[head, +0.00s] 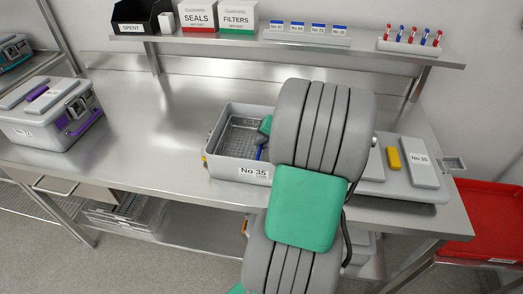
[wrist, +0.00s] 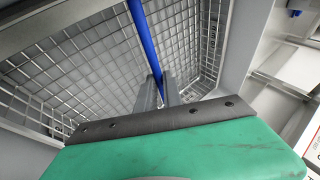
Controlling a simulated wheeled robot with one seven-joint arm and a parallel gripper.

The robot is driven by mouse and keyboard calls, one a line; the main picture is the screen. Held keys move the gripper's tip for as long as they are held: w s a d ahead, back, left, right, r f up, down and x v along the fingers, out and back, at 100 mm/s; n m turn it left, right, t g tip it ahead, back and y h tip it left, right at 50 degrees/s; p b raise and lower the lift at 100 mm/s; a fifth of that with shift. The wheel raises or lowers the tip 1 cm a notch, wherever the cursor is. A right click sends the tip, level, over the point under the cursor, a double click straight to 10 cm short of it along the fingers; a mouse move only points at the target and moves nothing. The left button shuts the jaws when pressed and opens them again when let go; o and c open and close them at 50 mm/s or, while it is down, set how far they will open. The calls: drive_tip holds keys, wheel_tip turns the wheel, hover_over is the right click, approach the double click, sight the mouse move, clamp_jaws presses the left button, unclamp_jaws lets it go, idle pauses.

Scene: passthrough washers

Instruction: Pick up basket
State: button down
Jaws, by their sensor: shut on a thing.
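The wire mesh basket (head: 236,137) sits inside an open grey container (head: 222,172) labelled No 35 on the steel bench. In the wrist view the basket (wrist: 90,70) fills most of the upper part, with a blue bar (wrist: 143,38) that looks like its handle running up from between my fingers. My gripper (wrist: 160,92) is shut on this blue bar. In the head view my grey and green arm hides the container's right part and most of the gripper; a little blue (head: 259,152) shows beside it.
A grey lid (head: 405,185) with a yellow piece lies right of the container. A closed case with a purple handle (head: 50,115) stands at the left. The bench between them is clear. A shelf (head: 290,40) with boxes runs along the back. A red tray (head: 487,220) is at the right.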

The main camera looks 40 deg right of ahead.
idle(0.7)
wheel_tip(320, 180, up, 18)
idle(0.4)
wheel_tip(320, 180, up, 13)
drive_tip(key=p, duration=1.3)
hover_over(263, 153)
drive_tip(key=shift+s, duration=0.15)
